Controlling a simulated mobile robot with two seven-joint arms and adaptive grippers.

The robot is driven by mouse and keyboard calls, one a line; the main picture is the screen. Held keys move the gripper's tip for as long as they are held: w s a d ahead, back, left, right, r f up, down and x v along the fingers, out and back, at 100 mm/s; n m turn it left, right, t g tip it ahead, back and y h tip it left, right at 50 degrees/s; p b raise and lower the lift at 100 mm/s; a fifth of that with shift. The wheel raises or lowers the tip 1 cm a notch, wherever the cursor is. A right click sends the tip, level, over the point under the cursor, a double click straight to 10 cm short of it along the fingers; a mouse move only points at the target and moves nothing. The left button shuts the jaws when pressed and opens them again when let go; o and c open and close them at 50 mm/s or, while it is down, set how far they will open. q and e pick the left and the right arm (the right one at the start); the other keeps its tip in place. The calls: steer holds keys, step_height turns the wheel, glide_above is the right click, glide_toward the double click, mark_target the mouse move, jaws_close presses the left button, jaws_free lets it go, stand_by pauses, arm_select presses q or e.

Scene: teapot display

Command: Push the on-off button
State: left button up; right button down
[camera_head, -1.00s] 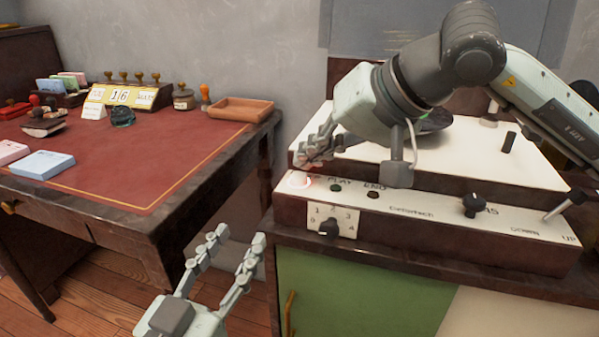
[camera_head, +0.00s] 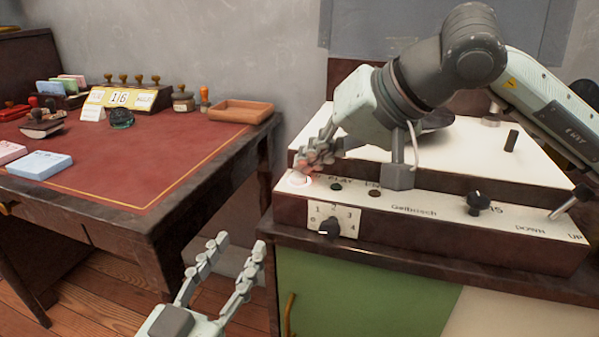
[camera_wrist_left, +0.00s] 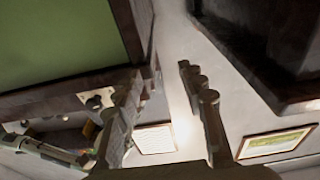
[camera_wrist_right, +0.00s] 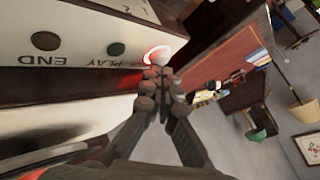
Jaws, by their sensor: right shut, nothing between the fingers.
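The white round button (camera_head: 298,179) sits at the left end of the front panel of a record player (camera_head: 400,203). It also shows in the right wrist view (camera_wrist_right: 160,54), with a red glowing rim. My right gripper (camera_head: 314,160) is shut and empty, its fingertips just above and behind the button. In the right wrist view the fingertips (camera_wrist_right: 157,76) overlap the button's near edge; I cannot tell whether they touch it. A red glow falls on the fingers. My left gripper (camera_head: 238,245) is open and empty, low in front of the gap between desk and cabinet.
PLAY (camera_head: 336,186) and END (camera_head: 374,193) buttons lie right of the white button. A dial (camera_head: 329,228) is below, and a knob (camera_head: 478,203) and lever (camera_head: 571,203) are farther right. A desk (camera_head: 150,180) with stamps and a tray (camera_head: 240,111) stands left.

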steer(key=shift+f, duration=0.15)
steer(key=shift+r, duration=0.6)
steer(key=shift+r, duration=0.1)
step_height(320, 180, up, 6)
steer(key=shift+f+p, duration=0.1)
steer(key=shift+p, duration=1.1)
stand_by(0.7)
